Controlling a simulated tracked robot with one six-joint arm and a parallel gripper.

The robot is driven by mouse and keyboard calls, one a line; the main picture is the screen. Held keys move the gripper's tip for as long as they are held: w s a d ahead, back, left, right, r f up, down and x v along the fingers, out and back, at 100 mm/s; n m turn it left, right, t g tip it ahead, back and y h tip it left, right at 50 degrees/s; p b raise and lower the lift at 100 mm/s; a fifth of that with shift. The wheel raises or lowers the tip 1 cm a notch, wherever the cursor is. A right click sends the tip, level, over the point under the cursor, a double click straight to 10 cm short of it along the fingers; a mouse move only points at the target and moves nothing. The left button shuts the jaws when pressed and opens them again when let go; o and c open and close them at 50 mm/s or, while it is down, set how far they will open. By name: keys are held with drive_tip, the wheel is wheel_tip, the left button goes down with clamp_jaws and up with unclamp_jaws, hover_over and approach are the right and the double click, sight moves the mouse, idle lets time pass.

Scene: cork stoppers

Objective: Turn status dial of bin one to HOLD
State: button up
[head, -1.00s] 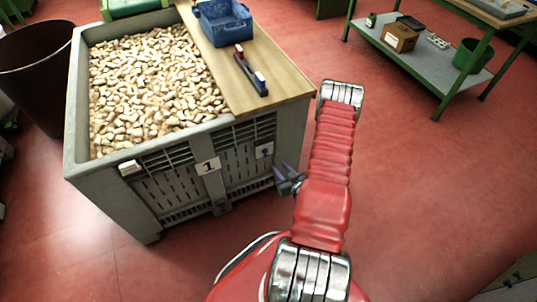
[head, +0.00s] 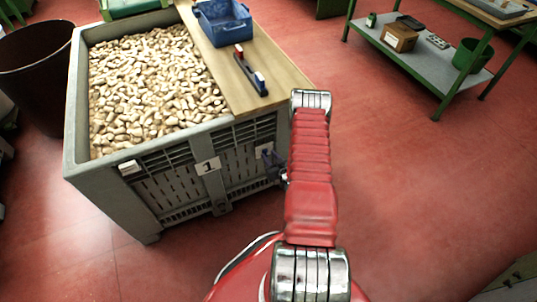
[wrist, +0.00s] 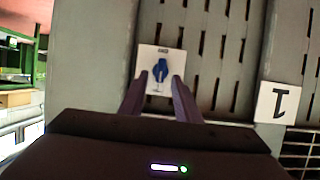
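Bin one (head: 95,185) is the grey slatted crate full of corks, with a white "1" label (head: 208,165) on its front; the label also shows turned over in the wrist view (wrist: 277,103). In the wrist view the status dial is a blue knob (wrist: 160,69) on a white plate (wrist: 147,55) on the bin's front. The small lettering on the plate is too blurred to read. My gripper (wrist: 160,78) is open, with one finger on each side of the knob in this view. I cannot tell whether they touch it. In the head view my gripper (head: 271,162) covers most of the dial.
A dark tub (head: 35,75) stands left. A green-framed bench (head: 440,60) is at back right. The red floor between is clear.

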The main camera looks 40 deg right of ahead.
sight(266, 153)
drive_tip(key=shift+x, duration=1.2)
drive_tip(key=shift+c, duration=0.2)
drive_tip(key=c, duration=0.6)
drive_tip(key=shift+d, duration=0.3)
drive_tip(key=shift+c, duration=0.5)
drive_tip(key=shift+a, duration=0.2)
